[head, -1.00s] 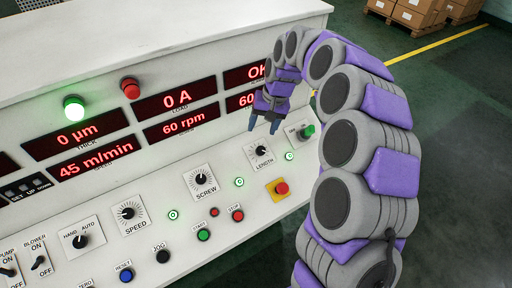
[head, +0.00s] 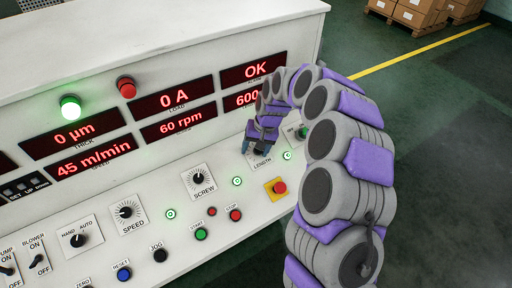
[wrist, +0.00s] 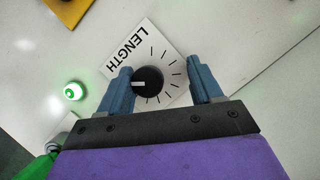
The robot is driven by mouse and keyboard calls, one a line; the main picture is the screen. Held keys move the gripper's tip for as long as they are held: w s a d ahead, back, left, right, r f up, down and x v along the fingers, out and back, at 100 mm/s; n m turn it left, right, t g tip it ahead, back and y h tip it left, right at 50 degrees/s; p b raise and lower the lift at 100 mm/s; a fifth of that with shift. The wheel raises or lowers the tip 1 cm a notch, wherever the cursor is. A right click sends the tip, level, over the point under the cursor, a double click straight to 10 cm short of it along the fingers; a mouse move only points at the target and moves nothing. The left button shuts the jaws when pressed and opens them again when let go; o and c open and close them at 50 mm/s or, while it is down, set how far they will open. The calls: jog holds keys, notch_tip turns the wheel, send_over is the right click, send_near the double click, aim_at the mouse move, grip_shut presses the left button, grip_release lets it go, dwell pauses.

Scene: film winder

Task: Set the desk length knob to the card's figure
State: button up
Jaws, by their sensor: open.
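The length knob is a round black knob (wrist: 148,81) with a pale pointer line, on a white plate (wrist: 138,48) marked LENGTH with tick marks. My gripper (wrist: 162,84) is open in the wrist view, with one blue finger on each side of the knob and gaps between them and it. In the head view my gripper (head: 256,146) is over the length plate (head: 263,160) and hides the knob. The display above the length knob (head: 240,100) shows 600, its right end hidden by my arm. No card is seen in these frames.
A lit green button (wrist: 73,91) is beside the length plate. A red stop button on a yellow plate (head: 277,187) lies in front. The screw knob (head: 199,180) and speed knob (head: 126,212) are to the left.

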jog(key=shift+w+d+r, duration=0.1)
jog(key=shift+d+r, duration=0.05)
jog(key=shift+d, duration=0.4)
jog(key=shift+d+r, duration=0.1)
jog(key=shift+d, duration=0.45)
jog(key=c, duration=0.5)
jog(key=shift+a, duration=0.4)
jog(key=c, duration=0.5)
jog(key=shift+d, duration=0.1)
jog(key=shift+c, duration=0.2)
